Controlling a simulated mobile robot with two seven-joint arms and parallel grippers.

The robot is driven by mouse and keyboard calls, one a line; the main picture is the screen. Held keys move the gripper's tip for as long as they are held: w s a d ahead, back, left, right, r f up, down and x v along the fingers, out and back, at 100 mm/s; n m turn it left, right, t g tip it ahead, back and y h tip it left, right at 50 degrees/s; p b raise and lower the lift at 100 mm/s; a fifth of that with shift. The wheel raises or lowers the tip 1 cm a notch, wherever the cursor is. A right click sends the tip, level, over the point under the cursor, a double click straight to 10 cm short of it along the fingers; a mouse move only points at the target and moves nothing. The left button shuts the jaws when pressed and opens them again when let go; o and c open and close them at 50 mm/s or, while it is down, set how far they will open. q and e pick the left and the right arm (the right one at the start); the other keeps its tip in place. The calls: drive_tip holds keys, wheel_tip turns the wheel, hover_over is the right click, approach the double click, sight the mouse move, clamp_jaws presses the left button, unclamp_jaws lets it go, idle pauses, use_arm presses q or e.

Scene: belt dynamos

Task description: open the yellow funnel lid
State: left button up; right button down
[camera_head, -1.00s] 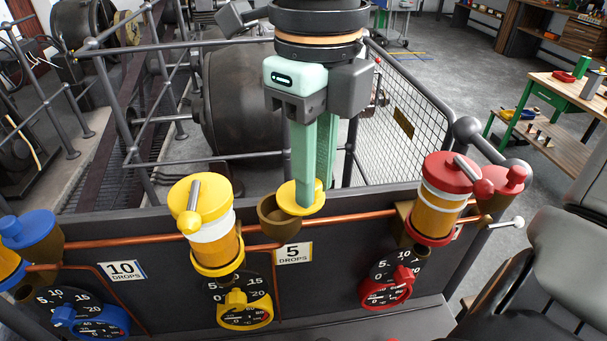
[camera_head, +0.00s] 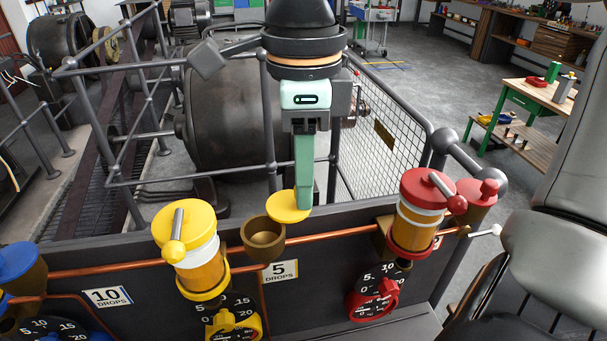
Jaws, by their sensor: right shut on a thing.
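The yellow funnel lid (camera_head: 285,208) is a flat disc at the upper right of the brown funnel cup (camera_head: 263,241). It stands off the cup's mouth, and the inside of the cup shows. My right gripper (camera_head: 304,206) comes down from above with its green fingers shut on the lid at its right side. The exact grip point is hidden behind the fingers. My left gripper is not in view.
A yellow-capped oiler (camera_head: 187,250) stands left of the funnel, and a red-capped oiler (camera_head: 417,215) stands right. A copper pipe (camera_head: 340,229) runs along the dark panel. Grey railings (camera_head: 120,184) and a mesh guard (camera_head: 372,140) stand behind.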

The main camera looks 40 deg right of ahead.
idle(0.4)
drive_tip(key=c, duration=0.7)
unclamp_jaws()
drive_tip(key=shift+c, duration=0.2)
wheel_tip(320, 180, up, 13)
drive_tip(key=p, duration=0.1)
drive_tip(key=shift+f, duration=0.2)
